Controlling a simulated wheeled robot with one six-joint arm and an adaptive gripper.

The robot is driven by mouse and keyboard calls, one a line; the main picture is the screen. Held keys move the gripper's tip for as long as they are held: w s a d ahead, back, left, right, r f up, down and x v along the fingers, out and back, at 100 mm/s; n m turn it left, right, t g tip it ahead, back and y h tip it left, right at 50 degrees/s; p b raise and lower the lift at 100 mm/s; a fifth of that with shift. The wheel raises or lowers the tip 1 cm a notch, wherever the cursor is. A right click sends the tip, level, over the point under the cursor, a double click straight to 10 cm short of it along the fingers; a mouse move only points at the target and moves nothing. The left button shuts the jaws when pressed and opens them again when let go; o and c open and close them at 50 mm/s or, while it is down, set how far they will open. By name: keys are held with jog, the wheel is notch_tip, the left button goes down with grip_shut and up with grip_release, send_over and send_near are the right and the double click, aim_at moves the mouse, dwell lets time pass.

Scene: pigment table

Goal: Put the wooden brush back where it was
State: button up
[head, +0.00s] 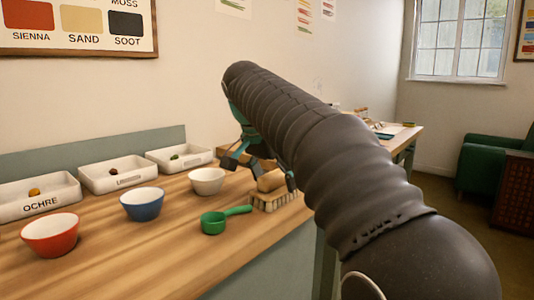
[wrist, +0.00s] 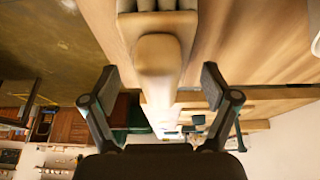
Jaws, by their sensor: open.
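The wooden brush (head: 271,180) lies on the table near its right edge, with its pale bristles (head: 275,202) against the tabletop. My gripper (head: 260,171) is open at the brush, one finger on each side of it. In the wrist view the brush's rounded wooden part (wrist: 157,58) lies between the spread fingers of my gripper (wrist: 160,80), with a visible gap on both sides. My arm covers part of the area behind the brush in the head view.
A green scoop (head: 213,222) lies just left of the brush. White (head: 206,181), blue (head: 142,204) and red (head: 50,235) bowls stand farther left. White trays, one labelled OCHRE (head: 40,203), line the back. Bare wood (head: 150,258) shows in front.

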jog(key=v, duration=1)
jog(key=shift+r, duration=0.1)
jog(key=shift+d, duration=0.15)
jog(key=s+d+f+n+y, duration=0.1)
jog(key=s+d+f+n, duration=0.1)
jog(key=s+d+f, duration=0.3)
jog(key=s+d+f+n+y, duration=0.1)
jog(key=s+d+f+n, duration=0.25)
jog(key=d, duration=0.45)
jog(key=s+d+f+n+t, duration=0.1)
jog(key=s+d+f, duration=0.2)
jog(key=s+f, duration=0.5)
jog(key=s+d+f+n+t, duration=0.1)
jog(key=s+d+f, duration=0.2)
jog(key=s+f, duration=0.5)
notch_tip(320, 180, down, 6)
jog(key=shift+s+y, duration=0.25)
jog(key=shift+y, duration=0.15)
